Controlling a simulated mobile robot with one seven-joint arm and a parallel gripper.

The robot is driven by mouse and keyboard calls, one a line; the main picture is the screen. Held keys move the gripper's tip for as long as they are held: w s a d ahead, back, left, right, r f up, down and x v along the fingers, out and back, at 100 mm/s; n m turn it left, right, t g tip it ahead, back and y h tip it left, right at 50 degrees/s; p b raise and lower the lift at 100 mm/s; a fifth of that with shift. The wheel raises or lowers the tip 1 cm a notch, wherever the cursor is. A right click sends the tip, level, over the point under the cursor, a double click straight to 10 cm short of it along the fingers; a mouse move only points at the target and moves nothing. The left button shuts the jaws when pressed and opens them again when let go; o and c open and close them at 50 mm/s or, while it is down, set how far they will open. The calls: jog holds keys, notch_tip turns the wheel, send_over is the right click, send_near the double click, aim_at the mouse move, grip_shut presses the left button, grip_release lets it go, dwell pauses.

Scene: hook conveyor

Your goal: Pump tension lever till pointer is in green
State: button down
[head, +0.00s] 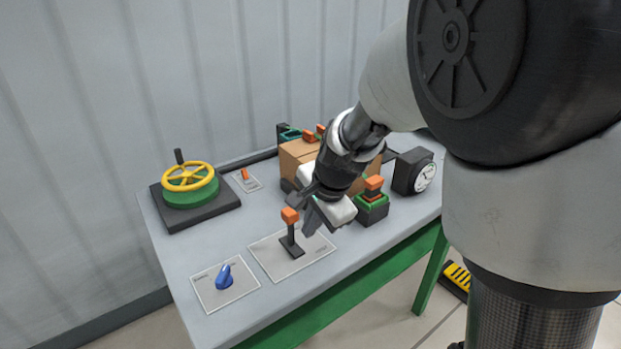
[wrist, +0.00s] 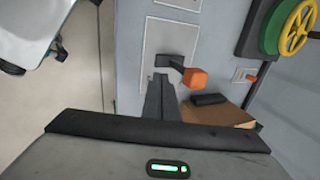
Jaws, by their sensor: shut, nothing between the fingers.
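A black lever with an orange knob (head: 290,216) stands on a pale plate (head: 275,262) at the front of the table. It also shows in the wrist view (wrist: 195,77), tilted to the right, just beyond my fingers. A round white dial (head: 425,177) in a black housing stands at the table's right end. Its pointer and any green band are too small to read. My gripper (head: 306,212) is shut and empty, close beside the lever's knob. In the wrist view its fingers (wrist: 160,88) are together, left of the knob; contact cannot be told.
A green box with an orange-topped handle (head: 372,207) stands right of my gripper. A brown carton (head: 299,152) is behind it. A yellow handwheel (head: 188,177), an orange switch (head: 245,175) and a blue knob (head: 224,277) are left. Table between wheel and lever is clear.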

jog(key=w, duration=0.1)
jog(key=w+a, duration=0.2)
jog(key=shift+r, duration=0.25)
